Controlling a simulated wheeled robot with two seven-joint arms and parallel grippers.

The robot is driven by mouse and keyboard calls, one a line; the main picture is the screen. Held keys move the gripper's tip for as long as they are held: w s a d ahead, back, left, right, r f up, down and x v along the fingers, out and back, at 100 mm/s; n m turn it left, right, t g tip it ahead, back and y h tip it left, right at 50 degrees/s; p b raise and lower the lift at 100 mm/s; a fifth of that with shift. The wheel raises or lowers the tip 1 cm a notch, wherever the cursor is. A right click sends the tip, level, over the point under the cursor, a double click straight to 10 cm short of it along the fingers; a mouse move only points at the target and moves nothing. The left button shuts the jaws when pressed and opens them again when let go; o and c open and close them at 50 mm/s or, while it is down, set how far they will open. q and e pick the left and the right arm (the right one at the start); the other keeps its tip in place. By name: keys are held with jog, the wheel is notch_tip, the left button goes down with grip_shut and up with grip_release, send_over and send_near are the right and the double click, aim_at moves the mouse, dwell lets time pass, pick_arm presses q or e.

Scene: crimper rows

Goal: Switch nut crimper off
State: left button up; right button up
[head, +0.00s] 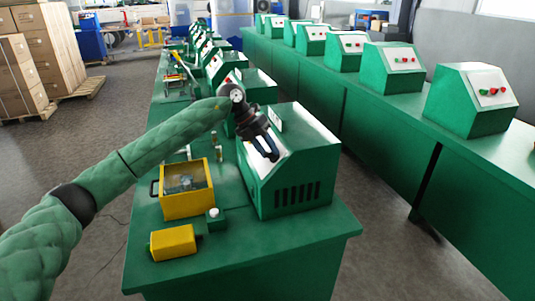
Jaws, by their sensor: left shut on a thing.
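The nut crimper, which I take to be the nearest green machine (306,165), stands on the front end of the left green bench. It has a sloped white panel and dark vent slots on its near side. My left gripper (270,153) is black and reaches over from the left to the sloped panel. Its fingers are shut at the panel, on what seems to be the crimper's switch; the fingers hide the switch itself. My right gripper is not in view.
A yellow box with a clear lid (187,190), a smaller yellow box (173,242) and a white-topped button box (214,219) sit on the bench (285,235) left of the machine. More green machines stand behind. Another green bench (400,130) runs along the right, across an aisle.

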pick_arm(q)
jog(key=shift+w+a+f+n+h, duration=0.1)
jog(key=shift+n+h, duration=0.2)
jog(key=shift+n, duration=0.5)
jog(key=n+h, duration=0.1)
jog(key=n, duration=0.2)
jog(key=shift+a+g+b, duration=0.15)
jog(key=shift+g+b, duration=0.15)
jog(key=shift+b, duration=0.1)
jog(key=shift+a+n+h, duration=0.1)
jog(key=shift+n+h, duration=0.7)
jog(key=shift+n, duration=0.6)
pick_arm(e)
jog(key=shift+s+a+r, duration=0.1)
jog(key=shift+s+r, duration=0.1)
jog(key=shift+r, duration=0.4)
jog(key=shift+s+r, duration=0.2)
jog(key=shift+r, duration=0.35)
pick_arm(q)
jog(key=shift+f, duration=0.1)
jog(key=o, duration=1)
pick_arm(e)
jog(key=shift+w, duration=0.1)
